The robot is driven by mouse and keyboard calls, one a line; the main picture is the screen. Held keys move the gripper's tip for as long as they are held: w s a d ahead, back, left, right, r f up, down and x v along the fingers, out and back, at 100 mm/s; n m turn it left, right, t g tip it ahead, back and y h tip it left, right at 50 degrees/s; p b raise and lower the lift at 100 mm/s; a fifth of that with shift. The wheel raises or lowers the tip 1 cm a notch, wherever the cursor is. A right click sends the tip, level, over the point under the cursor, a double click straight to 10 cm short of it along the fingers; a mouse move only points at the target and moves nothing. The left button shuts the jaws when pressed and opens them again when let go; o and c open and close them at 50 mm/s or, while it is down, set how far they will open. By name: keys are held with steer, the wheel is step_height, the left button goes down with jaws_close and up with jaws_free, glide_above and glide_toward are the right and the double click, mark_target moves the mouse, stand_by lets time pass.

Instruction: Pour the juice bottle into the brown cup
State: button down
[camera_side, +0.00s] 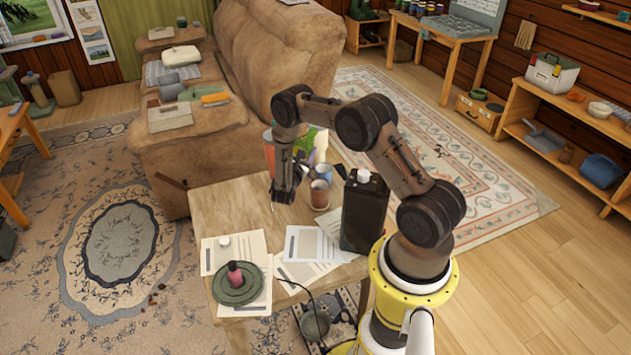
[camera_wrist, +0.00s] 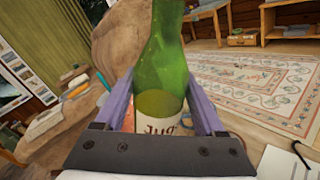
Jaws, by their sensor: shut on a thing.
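My gripper (camera_side: 284,190) is low over the wooden table in the side view, pointing down. In the wrist view its purple fingers (camera_wrist: 160,100) are shut on a green glass juice bottle (camera_wrist: 165,65) with a pale label. The bottle stands roughly upright in the picture, with liquid in its lower part. In the side view a green patch (camera_side: 309,140) shows behind my wrist; most of the bottle is hidden there. The brown cup (camera_side: 319,196) stands on the table just right of my gripper, apart from it. The cup is out of sight in the wrist view.
A blue cup (camera_side: 323,171) stands behind the brown cup. A tall black canister (camera_side: 364,212) stands to the right. The left of the table (camera_side: 218,212) is clear.

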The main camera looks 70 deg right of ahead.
steer(key=shift+w, duration=0.1)
steer(key=shift+w+f+m, duration=0.2)
steer(key=shift+f+m, duration=0.3)
steer(key=shift+w, duration=0.1)
steer(key=shift+w+a+f+m, duration=0.1)
steer(key=shift+w+f+m, duration=0.05)
steer(key=shift+m, duration=0.35)
stand_by(0.5)
steer(key=shift+w+f+m, duration=0.2)
steer(key=shift+w+m, duration=0.05)
steer(key=shift+m, duration=0.25)
stand_by(0.4)
